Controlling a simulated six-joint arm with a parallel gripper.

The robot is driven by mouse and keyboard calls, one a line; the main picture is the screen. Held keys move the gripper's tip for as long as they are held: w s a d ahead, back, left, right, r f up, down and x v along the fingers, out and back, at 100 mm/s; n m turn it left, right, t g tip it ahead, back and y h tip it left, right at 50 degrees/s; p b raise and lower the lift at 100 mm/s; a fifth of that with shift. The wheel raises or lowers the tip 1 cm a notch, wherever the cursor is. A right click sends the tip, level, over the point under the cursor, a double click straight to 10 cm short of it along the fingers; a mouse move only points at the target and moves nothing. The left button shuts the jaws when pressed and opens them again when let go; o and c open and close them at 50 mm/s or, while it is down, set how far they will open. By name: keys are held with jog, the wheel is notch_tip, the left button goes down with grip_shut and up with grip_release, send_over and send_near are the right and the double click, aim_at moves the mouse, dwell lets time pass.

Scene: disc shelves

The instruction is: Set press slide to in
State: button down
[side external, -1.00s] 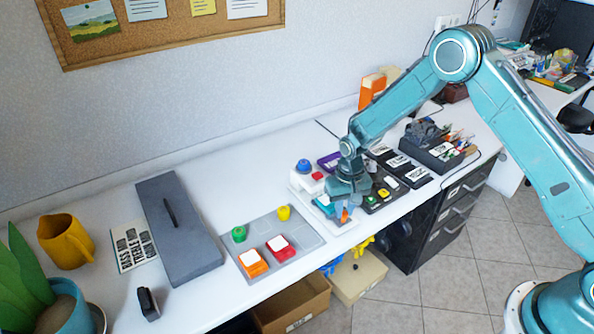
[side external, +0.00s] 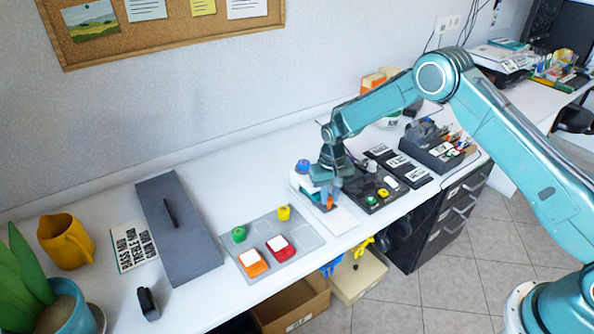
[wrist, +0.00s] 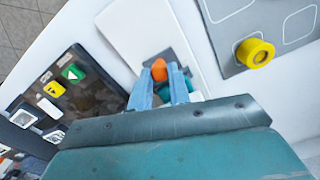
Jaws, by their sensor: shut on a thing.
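The press slide's orange handle (wrist: 159,69) shows between my fingertips in the wrist view, and in the side view (side external: 330,203) just below my gripper. My gripper (side external: 328,194) is shut on this handle, with one finger on each side. The handle belongs to a unit on a white base plate (side external: 337,216); the plate's bare front part also shows in the wrist view (wrist: 148,35). A teal part (wrist: 191,88) is partly visible beside the right finger. My gripper hides much of the unit in the side view. A blue knob (side external: 303,166) stands at its back.
A grey panel (side external: 299,245) with coloured buttons lies left of the unit. A black control panel (side external: 372,201) is close on its right. A long grey box (side external: 183,243) lies farther left. The table's front edge is near the base plate.

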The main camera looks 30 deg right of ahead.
jog(key=c, duration=1.3)
grip_release()
jog(key=shift+w, duration=0.2)
notch_tip(320, 180, up, 14)
